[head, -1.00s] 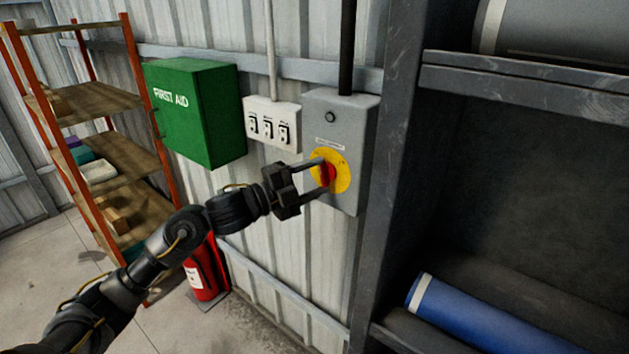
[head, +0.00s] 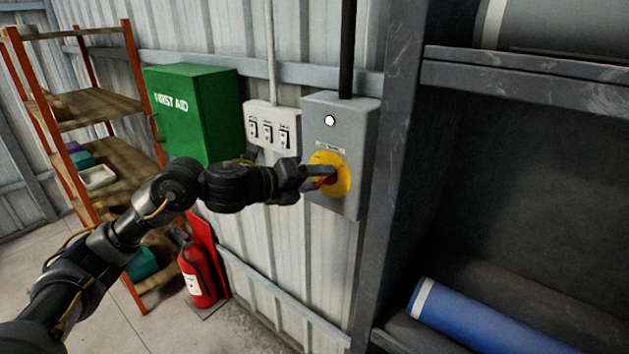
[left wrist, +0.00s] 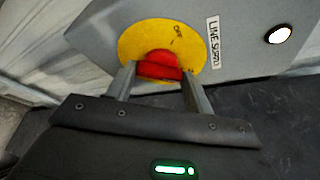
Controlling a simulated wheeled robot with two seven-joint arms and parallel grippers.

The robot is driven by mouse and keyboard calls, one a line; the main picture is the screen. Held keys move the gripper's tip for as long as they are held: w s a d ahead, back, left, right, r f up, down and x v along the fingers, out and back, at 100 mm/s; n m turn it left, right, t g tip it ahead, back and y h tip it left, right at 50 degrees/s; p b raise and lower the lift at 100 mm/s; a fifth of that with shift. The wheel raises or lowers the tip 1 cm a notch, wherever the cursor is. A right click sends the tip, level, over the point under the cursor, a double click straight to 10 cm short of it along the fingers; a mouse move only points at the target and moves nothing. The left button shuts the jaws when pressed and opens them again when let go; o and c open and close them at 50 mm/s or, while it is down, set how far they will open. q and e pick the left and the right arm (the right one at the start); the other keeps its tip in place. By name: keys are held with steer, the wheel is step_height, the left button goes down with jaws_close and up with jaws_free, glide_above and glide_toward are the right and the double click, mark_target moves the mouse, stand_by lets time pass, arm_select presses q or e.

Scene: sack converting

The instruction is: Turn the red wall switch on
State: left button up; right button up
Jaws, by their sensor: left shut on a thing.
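The red wall switch (left wrist: 160,65) sits on a round yellow plate (head: 343,168) on a grey box (head: 350,130) fixed to the wall. My left gripper (head: 325,176) is at the switch, shut on its red knob, with one finger on each side in the left wrist view (left wrist: 158,85). In the head view the fingers cover much of the knob. A small round lamp (head: 329,120) above the yellow plate is lit white, and it also shows in the left wrist view (left wrist: 278,34). My right gripper is not in view.
A white panel with three switches (head: 270,126) and a green first aid box (head: 190,112) are left of the grey box. A dark rack (head: 400,150) stands close on the right. A red extinguisher (head: 198,272) stands below.

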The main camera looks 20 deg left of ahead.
arm_select(q)
steer(key=shift+m+y, duration=0.3)
steer(key=shift+m, duration=0.2)
stand_by(0.3)
steer(key=o, duration=1)
steer(key=b+v, duration=0.2)
steer(key=v, duration=0.8)
steer(key=shift+s+a+r+b, duration=0.2)
steer(key=shift+s+b, duration=0.15)
steer(key=shift+f, duration=0.1)
